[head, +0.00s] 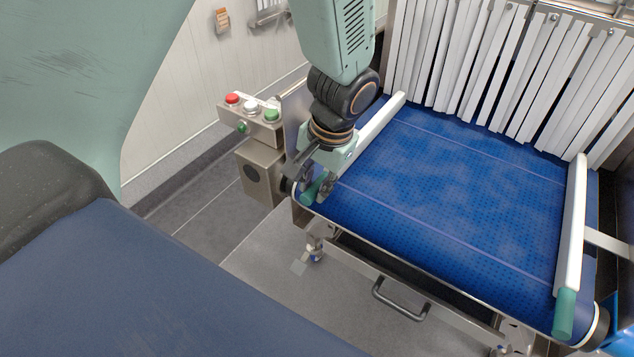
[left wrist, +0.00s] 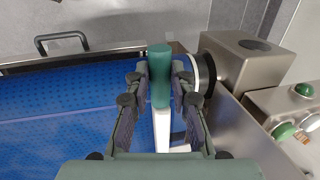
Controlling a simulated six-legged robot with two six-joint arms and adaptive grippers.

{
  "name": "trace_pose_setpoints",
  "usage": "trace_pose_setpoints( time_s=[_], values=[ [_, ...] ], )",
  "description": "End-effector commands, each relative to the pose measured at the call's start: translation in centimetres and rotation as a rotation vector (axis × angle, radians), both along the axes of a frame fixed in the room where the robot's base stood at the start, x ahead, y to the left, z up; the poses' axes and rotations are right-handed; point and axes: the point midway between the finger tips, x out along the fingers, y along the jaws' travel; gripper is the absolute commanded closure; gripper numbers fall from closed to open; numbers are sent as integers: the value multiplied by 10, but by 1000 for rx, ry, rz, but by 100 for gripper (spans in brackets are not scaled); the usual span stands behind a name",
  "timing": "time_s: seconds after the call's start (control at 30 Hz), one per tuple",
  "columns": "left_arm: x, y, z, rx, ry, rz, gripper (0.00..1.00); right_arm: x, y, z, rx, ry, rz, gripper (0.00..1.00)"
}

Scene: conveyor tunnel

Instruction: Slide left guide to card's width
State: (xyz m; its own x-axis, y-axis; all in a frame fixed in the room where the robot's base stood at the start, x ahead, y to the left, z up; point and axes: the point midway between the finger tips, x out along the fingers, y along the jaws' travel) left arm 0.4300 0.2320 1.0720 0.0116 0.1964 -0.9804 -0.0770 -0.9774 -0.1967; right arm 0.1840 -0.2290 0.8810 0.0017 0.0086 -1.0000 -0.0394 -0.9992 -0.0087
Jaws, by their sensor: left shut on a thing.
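The left guide (head: 378,122) is a white rail with a green end grip, running along the left edge of the blue belt (head: 440,185). My left gripper (head: 319,185) is shut on the green end grip at the rail's near end. In the left wrist view the green grip (left wrist: 160,62) sits between the two fingers, with the white rail (left wrist: 162,130) running on behind it. The right guide (head: 573,215), also white with a green end, lies along the belt's right edge. No card shows in either view. My right gripper is not in view.
White strip curtains (head: 480,65) hang over the belt's far end. A control box (head: 252,113) with red, white and green buttons stands left of the belt, close to my left arm. A handle (head: 400,300) is on the front below the belt. The belt between the guides is bare.

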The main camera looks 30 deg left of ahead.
Motion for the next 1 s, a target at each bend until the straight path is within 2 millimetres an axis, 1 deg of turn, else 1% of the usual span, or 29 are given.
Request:
trace_pose_setpoints(
  time_s=[0.13,0.17,0.4,0.67,0.77,0.87,1.0],
  values=[
    [1,0,0,-2,-7,0,100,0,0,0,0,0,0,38],
    [1,0,0,-2,-7,0,76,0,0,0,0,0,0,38],
    [0,0,1,-2,-7,0,55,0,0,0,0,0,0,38],
    [-1,-2,1,0,-6,0,54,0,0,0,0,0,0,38],
    [0,-3,5,0,-7,0,54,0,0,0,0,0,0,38],
    [0,-5,16,1,-10,-1,54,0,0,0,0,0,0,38],
    [0,-10,43,2,-12,-1,54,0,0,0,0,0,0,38]
  ],
)
